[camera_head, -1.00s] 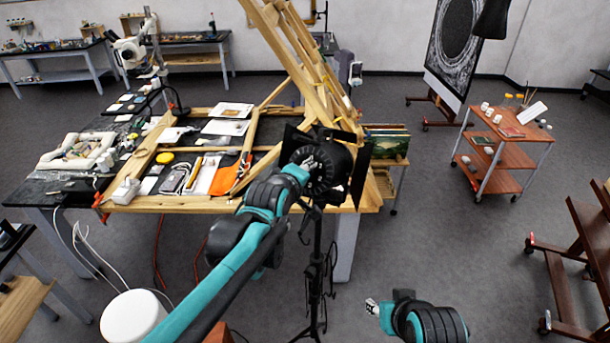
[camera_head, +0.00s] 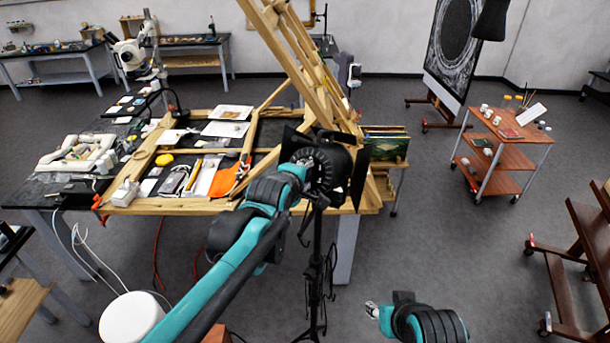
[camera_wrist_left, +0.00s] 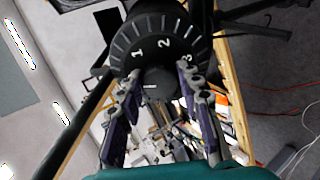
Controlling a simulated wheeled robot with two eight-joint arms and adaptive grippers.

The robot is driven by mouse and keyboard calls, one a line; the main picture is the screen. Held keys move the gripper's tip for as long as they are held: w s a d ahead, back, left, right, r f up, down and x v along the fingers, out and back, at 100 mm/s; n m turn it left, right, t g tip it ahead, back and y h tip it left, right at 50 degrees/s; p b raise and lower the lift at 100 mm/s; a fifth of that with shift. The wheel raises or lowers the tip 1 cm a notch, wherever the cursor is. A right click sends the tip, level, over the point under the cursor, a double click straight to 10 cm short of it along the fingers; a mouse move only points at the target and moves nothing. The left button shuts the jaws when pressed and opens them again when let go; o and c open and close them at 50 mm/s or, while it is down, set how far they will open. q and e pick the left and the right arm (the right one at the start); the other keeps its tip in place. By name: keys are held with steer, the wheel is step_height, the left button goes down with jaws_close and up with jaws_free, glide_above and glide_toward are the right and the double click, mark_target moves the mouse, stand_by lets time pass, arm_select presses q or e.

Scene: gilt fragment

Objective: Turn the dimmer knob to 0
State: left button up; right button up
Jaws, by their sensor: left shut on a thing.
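The black lamp (camera_head: 335,170) stands on its dark stand in the middle of the head view. The dimmer knob (camera_wrist_left: 152,82) sits at the dial's centre, partly hidden between my fingers. My left gripper (camera_wrist_left: 158,88) is shut on the knob, with a finger on either side. It is small and partly covered by my arm in the head view. My right gripper (camera_head: 372,309) is low in the head view, away from the lamp; its jaw state is unclear.
A wooden easel frame (camera_head: 290,60) rises behind the lamp over a cluttered worktable (camera_head: 160,206). A reddish trolley (camera_head: 505,133) stands at the right. The grey floor (camera_head: 450,230) between lamp and trolley is open.

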arm_select(q)
steer(key=o, duration=1.2)
steer(key=shift+c, duration=0.2)
steer(key=v, duration=1.2)
steer(key=shift+a+f, duration=0.1)
